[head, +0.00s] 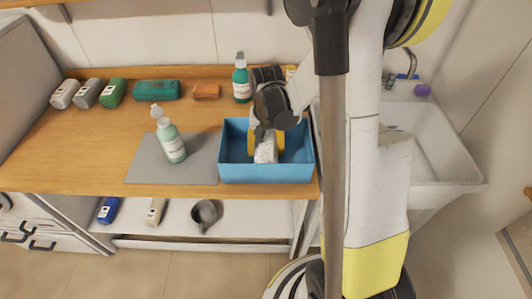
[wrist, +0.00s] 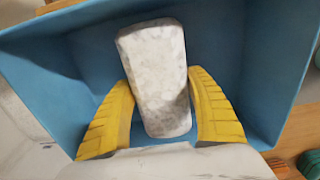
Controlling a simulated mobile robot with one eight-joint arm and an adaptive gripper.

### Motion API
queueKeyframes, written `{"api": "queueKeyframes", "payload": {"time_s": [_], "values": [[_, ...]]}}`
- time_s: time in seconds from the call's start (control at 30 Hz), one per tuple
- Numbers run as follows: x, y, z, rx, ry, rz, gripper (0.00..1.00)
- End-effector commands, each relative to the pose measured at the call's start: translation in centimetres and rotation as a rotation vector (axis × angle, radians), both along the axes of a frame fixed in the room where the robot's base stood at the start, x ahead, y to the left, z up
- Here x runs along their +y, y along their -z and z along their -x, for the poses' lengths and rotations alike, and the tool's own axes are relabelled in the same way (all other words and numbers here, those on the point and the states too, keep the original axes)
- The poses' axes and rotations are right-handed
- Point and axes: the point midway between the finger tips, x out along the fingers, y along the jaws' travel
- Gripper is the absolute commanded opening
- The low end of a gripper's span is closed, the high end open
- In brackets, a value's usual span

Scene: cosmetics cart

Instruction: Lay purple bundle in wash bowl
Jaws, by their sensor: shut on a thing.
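A small purple thing, likely the purple bundle (head: 422,90), is at the back right by the tap of the white wash bowl (head: 455,186). My arm hides the left part of the bowl. My gripper (head: 265,143) is away from both, over the blue bin (head: 266,173). Its yellow fingers are shut on a white-grey block (head: 265,154). In the wrist view the block (wrist: 158,75) sits between the two fingers (wrist: 160,112), within the walls of the blue bin (wrist: 55,85). I cannot tell whether the block touches the bin floor.
A pump bottle (head: 170,142) stands on a grey mat (head: 145,165) left of the bin. A teal bottle (head: 241,82) stands behind the bin. Several bottles, a green box (head: 156,90) and an orange sponge (head: 206,92) line the back. A dark mug (head: 204,213) is on the lower shelf.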

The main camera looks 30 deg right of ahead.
Motion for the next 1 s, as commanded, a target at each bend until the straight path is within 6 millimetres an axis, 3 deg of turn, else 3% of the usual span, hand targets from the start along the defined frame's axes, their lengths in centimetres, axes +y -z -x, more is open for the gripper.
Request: {"api": "queueKeyframes", "payload": {"time_s": [0.07, 0.4, 0.43, 0.5, 0.83, 1.0], "values": [[0.0, 0.8, 0.0, 0.0, 0.0, 0.0, 0.39], [0.0, 1.1, 0.0, 0.0, 0.0, 0.0, 0.39], [0.0, 1.0, 0.0, 0.0, 0.0, 0.0, 0.69], [0.0, 0.9, 0.0, 0.0, 0.0, 0.0, 0.86], [0.0, 0.7, 0.0, 0.0, 0.0, 0.0, 0.86], [0.0, -1.5, 0.0, 0.0, 0.0, 0.0, 0.86]]}}
